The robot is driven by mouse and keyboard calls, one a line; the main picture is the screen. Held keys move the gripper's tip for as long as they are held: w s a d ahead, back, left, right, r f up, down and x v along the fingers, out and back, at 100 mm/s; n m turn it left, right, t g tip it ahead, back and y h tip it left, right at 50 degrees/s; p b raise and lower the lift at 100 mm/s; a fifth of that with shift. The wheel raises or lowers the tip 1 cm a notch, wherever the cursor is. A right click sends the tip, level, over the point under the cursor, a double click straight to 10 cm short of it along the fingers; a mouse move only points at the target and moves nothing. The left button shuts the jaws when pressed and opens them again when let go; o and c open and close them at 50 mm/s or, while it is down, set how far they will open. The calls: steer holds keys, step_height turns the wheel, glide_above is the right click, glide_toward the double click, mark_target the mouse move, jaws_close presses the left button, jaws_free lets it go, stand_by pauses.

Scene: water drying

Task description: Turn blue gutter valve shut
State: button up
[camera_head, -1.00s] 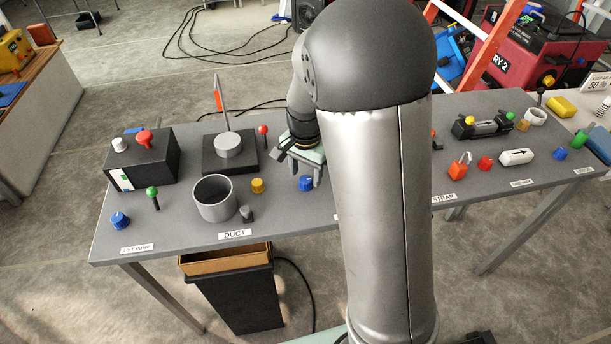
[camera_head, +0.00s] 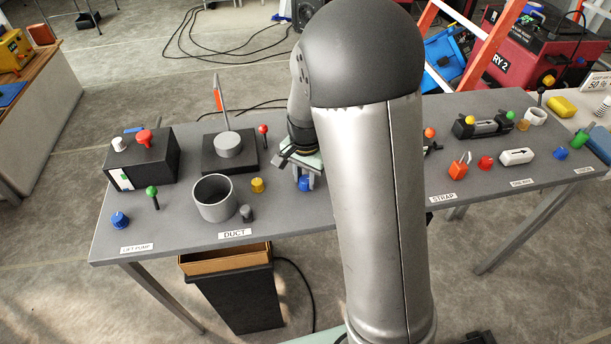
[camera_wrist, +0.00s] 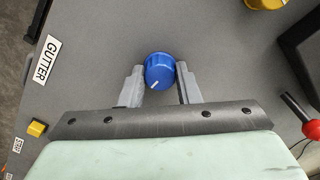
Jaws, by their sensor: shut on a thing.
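The blue gutter valve is a round blue knob (camera_wrist: 160,71) with a white pointer line. In the wrist view it stands on the grey table, between the two fingers of my gripper (camera_wrist: 160,82). The fingers are shut on its sides, and the white line points down and to the left. In the head view the knob (camera_head: 305,184) shows beneath my gripper (camera_head: 305,174), partly covered by it. The GUTTER label (camera_wrist: 47,60) lies on the table to the left in the wrist view. My arm hides the table right of the knob in the head view.
A yellow knob (camera_head: 257,185), a grey open cylinder (camera_head: 214,198) and a red-topped lever (camera_head: 263,130) stand left of my gripper. A yellow block (camera_wrist: 36,128) is near the label. Other fittings stand on the table's right part.

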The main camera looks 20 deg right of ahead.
steer(key=n+b, duration=0.1)
steer(key=n, duration=0.3)
steer(key=shift+b, duration=0.3)
steer(key=n+b, duration=0.1)
steer(key=n, duration=0.3)
steer(key=shift+n, duration=0.3)
steer(key=n, duration=0.4)
steer(key=shift+n+b, duration=0.3)
steer(key=shift+b, duration=0.1)
steer(key=shift+w+r+n, duration=0.1)
steer(key=shift+n, duration=2.1)
steer(key=o, duration=1)
